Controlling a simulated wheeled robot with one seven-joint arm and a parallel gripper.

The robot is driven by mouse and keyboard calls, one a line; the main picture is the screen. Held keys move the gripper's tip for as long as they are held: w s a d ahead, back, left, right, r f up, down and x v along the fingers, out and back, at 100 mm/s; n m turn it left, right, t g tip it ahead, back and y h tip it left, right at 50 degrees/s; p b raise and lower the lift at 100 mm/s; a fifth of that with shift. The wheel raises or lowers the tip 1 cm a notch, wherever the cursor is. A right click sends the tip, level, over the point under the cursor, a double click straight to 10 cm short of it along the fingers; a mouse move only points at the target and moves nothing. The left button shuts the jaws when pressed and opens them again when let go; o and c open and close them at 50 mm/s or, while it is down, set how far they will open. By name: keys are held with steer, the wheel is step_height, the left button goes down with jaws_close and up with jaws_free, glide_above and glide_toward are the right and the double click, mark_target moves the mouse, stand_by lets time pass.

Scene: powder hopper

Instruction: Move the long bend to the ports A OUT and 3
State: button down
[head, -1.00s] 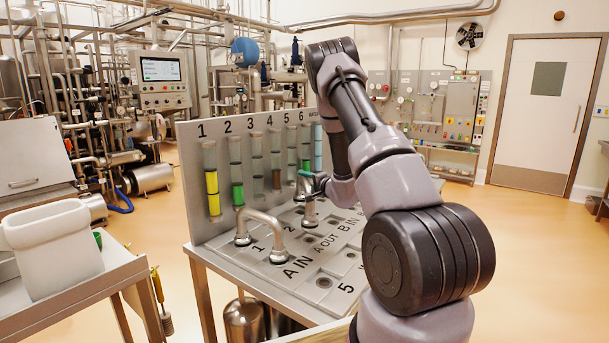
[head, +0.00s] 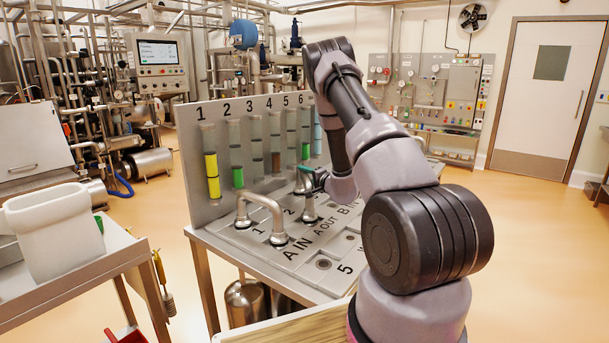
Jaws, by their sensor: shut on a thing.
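A port panel (head: 224,242) with a flat deck carries labels such as 1, 2, A IN, A OUT, B IN and 5. One silver U-shaped bend (head: 262,197) stands upright on the deck, its feet near the labels 1 and A IN. My gripper (head: 314,181) is over the back middle of the deck, shut on another silver bend (head: 308,205). One leg of this bend shows, pointing down close to the deck right of label 2. I cannot tell whether it touches the deck. My arm and gripper hide the rest of it. Port 3 and its label are hidden or unclear.
The upright backboard (head: 190,160) behind the deck has several sight tubes with yellow, green and other contents. A white bin (head: 55,230) stands on a side table (head: 100,262) at left. Open ports and recesses show at the deck's front right. A wooden surface (head: 290,328) lies in front.

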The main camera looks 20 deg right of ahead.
steer(key=shift+c, duration=2)
jaws_free()
steer(key=v, duration=1)
steer(key=shift+s, duration=0.45)
